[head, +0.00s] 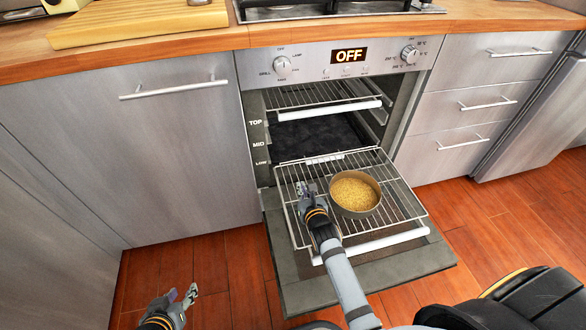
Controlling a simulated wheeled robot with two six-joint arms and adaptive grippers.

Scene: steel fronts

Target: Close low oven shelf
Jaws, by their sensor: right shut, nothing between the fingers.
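The low oven shelf (400,208) is a wire rack pulled out of the oven (315,130) over the lowered door. A white bar (372,246) runs along its front. A round pan with yellow grainy food (355,192) sits on the rack. My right gripper (307,188) is shut and empty, over the left part of the rack beside the pan; I cannot tell if it touches the wires. My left gripper (182,294) is open and empty, low over the floor to the left of the door.
The oven door (425,258) lies open, low above the wooden floor (225,270). The top shelf (310,94) is inside the oven. A cabinet front (150,150) stands left and drawers (470,105) stand right. The floor left of the door is mostly clear.

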